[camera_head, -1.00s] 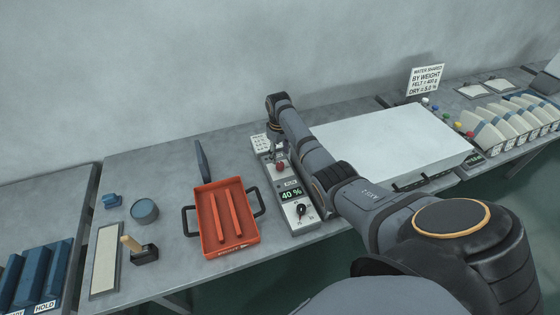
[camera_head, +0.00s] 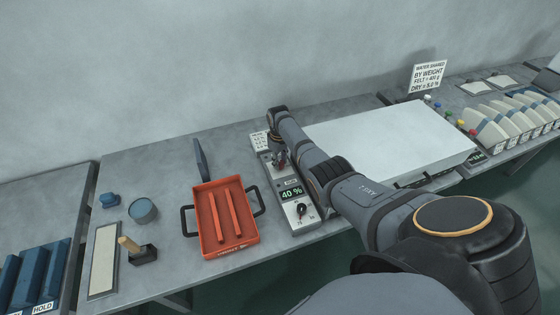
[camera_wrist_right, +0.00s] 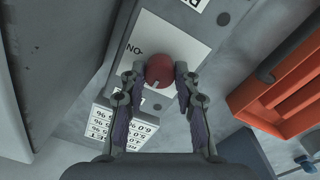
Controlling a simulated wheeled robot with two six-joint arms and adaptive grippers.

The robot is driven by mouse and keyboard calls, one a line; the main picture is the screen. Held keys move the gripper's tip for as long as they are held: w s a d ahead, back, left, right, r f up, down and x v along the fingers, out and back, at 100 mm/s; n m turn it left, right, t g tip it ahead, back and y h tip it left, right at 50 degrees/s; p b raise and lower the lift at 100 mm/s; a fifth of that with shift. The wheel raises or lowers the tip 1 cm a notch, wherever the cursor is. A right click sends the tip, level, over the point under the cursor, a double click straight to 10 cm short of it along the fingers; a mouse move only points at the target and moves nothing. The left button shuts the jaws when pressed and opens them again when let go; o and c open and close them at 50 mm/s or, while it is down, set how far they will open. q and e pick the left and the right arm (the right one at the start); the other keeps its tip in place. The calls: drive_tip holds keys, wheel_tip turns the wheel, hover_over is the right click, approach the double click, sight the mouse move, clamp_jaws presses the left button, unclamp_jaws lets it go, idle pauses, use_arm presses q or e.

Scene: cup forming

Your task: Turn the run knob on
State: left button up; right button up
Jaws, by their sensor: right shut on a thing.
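The red run knob (camera_wrist_right: 160,70) sits on the control panel beside an "ON" label that reads upside down in the right wrist view. A pale mark on the knob points toward the bottom of that view, away from the label. My right gripper (camera_wrist_right: 159,76) is shut on the knob, with one fingertip on each side. In the head view the right gripper (camera_head: 280,158) is down at the knob, which is mostly covered. My left gripper is not in view.
An orange tray (camera_head: 206,245) with two bars stands left of the panel. A large white-topped unit (camera_head: 390,140) is to the right, behind my right arm. A printed white card (camera_head: 260,141) lies behind the panel. Table near the blue cup (camera_head: 143,212) is partly clear.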

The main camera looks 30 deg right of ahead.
clamp_jaws()
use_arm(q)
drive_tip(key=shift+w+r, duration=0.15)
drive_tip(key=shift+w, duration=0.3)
use_arm(e)
drive_tip(key=shift+r+m, duration=0.1)
drive_tip(key=shift+m, duration=0.3)
drive_tip(key=shift+m+p, duration=0.4)
drive_tip(key=shift+m, duration=0.7)
drive_tip(key=m, duration=0.5)
drive_tip(key=shift+p, duration=0.35)
drive_tip(key=m, duration=0.5)
drive_tip(key=shift+w, duration=0.1)
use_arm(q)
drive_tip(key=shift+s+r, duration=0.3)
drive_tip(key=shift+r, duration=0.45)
use_arm(e)
drive_tip(key=m, duration=0.4)
drive_tip(key=shift+m, duration=0.4)
